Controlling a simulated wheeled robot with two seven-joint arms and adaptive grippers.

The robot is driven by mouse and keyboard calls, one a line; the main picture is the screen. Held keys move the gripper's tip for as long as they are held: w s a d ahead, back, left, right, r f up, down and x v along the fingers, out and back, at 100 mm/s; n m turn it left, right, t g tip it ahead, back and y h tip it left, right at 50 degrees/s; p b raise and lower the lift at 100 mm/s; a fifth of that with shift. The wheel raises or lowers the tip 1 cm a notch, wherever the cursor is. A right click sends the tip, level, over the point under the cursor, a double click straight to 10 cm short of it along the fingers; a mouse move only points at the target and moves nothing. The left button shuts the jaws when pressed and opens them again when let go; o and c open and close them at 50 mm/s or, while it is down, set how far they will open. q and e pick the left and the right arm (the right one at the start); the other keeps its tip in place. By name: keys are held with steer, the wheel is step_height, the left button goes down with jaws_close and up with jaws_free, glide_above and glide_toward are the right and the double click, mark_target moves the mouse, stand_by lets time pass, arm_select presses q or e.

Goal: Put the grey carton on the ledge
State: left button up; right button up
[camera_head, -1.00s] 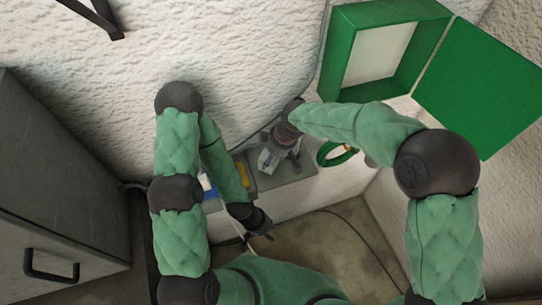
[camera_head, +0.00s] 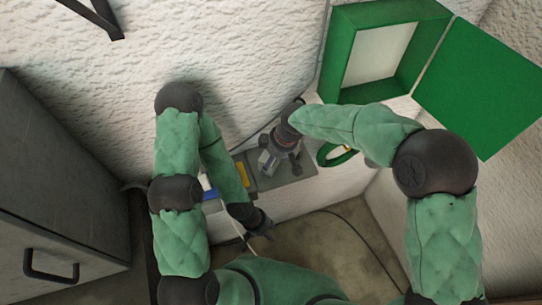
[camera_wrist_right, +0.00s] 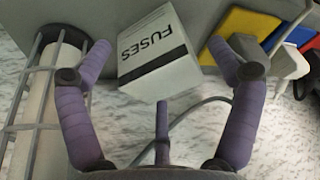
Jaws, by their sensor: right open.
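The grey carton (camera_wrist_right: 160,52), a light box printed "FUSES", stands tilted in the right wrist view. It also shows, partly covered, in the head view (camera_head: 266,162). My right gripper (camera_wrist_right: 165,75) is open, with a finger on each side of the carton and a third finger below it in the picture; I see no clear contact. In the head view, my right gripper (camera_head: 283,158) is over the grey ledge (camera_head: 302,172). My left gripper (camera_head: 262,227) hangs lower, in front of the ledge; its finger opening is too small to judge.
A yellow thing (camera_wrist_right: 246,24), a blue thing (camera_wrist_right: 287,30) and a red thing (camera_wrist_right: 311,43) are right of the carton. A caged white tube (camera_wrist_right: 40,100) is left. A green ring (camera_head: 334,154) and an open green wall box (camera_head: 338,50) are right of the ledge.

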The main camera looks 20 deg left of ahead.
steer(key=v, duration=1.1)
steer(key=shift+r+p, duration=0.35)
steer(key=shift+r, duration=0.05)
